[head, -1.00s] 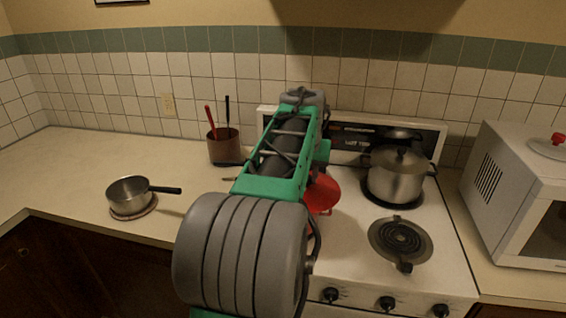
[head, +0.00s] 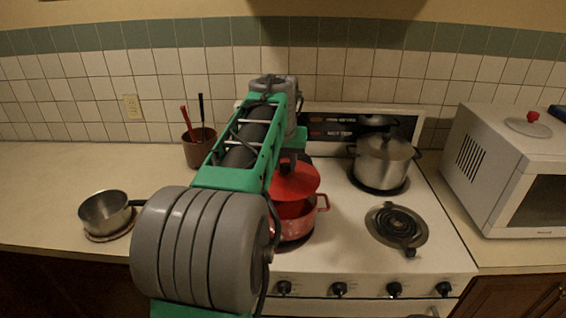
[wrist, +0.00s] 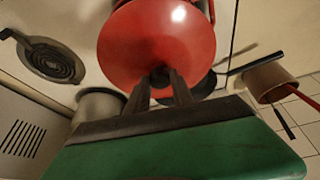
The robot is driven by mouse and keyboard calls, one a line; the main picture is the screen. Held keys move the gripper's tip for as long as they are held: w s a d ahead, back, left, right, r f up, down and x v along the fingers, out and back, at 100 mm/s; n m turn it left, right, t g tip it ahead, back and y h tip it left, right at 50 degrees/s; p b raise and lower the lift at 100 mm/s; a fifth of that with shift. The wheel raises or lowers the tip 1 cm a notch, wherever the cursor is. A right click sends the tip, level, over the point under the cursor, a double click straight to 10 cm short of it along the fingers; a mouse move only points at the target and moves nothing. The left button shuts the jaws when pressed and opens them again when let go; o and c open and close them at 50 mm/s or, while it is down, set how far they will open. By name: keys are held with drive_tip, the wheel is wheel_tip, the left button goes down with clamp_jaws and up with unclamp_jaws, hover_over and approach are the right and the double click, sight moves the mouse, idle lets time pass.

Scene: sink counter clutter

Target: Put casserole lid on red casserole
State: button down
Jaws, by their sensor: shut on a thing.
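My gripper (wrist: 160,85) is shut on the knob of the red casserole lid (wrist: 155,45). In the head view the lid (head: 295,182) is tilted and held above the red casserole (head: 297,229), which sits on the front left of the stove. A gap shows the casserole's red inside below the lid's near edge. My arm hides the left part of the casserole and most of the gripper in the head view.
A microwave (head: 490,165) with a pale red-knobbed lid (head: 528,124) on top is at right. A utensil crock (head: 199,150) and small saucepan (head: 104,212) are at left.

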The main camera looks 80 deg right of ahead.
sight(284, 179)
drive_tip(key=shift+a+f+b, duration=0.15)
drive_tip(key=shift+f+b, duration=0.15)
drive_tip(key=shift+b, duration=0.05)
drive_tip(key=shift+f+b, duration=1.8)
drive_tip(key=shift+f, duration=0.8)
drive_tip(key=shift+f, duration=0.3)
drive_tip(key=c, duration=1)
unclamp_jaws()
drive_tip(key=shift+c, duration=0.2)
drive_tip(key=shift+f, duration=0.2)
drive_tip(key=v, duration=0.8)
drive_tip(key=shift+b, duration=0.4)
